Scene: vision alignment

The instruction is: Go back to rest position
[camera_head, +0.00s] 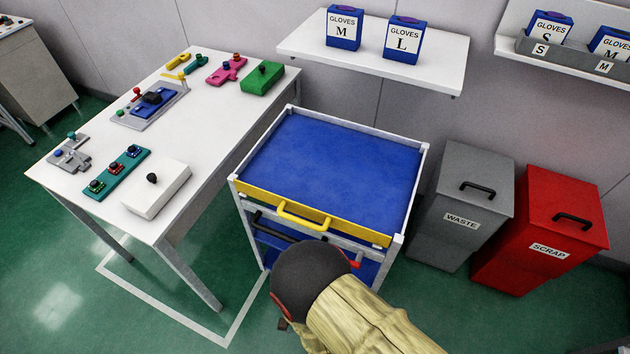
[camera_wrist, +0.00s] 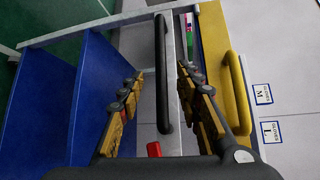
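My gripper (camera_wrist: 159,78) is open in the wrist view, with its two fingers apart. A black drawer handle (camera_wrist: 162,72) appears between the fingers, with gaps on both sides; I cannot tell how far ahead it lies. The same black handle (camera_head: 272,230) shows at the cart's front in the head view. My arm (camera_head: 345,310) reaches down toward the cart front there, and its dark joint hides my gripper.
The cart has a blue top tray (camera_head: 335,160) and a yellow drawer handle (camera_head: 303,216). A white table (camera_head: 110,210) with several parts stands left. Grey waste (camera_head: 455,200) and red scrap (camera_head: 540,230) bins stand right. Glove boxes (camera_head: 404,42) are on a shelf.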

